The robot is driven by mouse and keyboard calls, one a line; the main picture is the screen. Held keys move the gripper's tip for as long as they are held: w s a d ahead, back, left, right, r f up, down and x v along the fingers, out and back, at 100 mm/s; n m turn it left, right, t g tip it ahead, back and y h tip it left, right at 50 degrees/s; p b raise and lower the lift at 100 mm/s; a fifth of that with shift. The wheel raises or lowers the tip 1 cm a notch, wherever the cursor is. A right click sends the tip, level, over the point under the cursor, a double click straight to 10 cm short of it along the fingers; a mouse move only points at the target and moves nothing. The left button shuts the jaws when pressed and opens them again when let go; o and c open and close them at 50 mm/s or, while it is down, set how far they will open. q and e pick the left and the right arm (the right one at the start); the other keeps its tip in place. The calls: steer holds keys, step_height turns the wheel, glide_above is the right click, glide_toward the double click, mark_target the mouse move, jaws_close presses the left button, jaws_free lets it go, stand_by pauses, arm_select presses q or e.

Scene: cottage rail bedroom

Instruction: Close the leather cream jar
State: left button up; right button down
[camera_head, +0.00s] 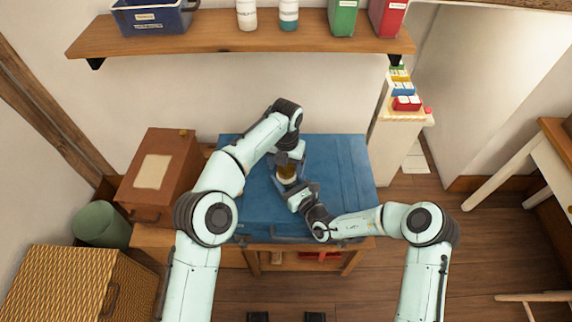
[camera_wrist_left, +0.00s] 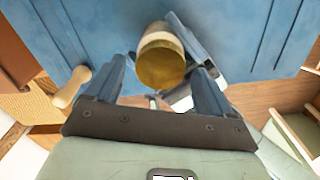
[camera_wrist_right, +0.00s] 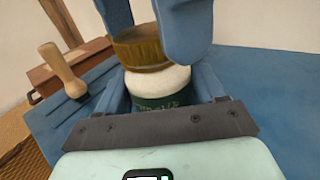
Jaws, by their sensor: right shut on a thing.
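The leather cream jar has a dark green label and a white upper part (camera_wrist_right: 157,84). It is upright on the blue chest top (camera_head: 345,170). A brown-gold lid (camera_wrist_right: 139,48) sits on top of it; whether it is fully tightened cannot be told. My right gripper (camera_head: 291,186) is shut on the jar's body from the side. My left gripper (camera_wrist_left: 164,78) points down from above, with its blue fingers open on either side of the lid (camera_wrist_left: 160,68). The fingers are very near the lid; contact is unclear.
A brown box (camera_head: 160,175) and a wicker basket (camera_head: 75,295) are at left. A wall shelf (camera_head: 240,36) with bottles and bins is behind. The chest's right side is clear.

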arm_select(q)
steer(key=shift+r, duration=2.25)
steer(key=shift+c, duration=0.5)
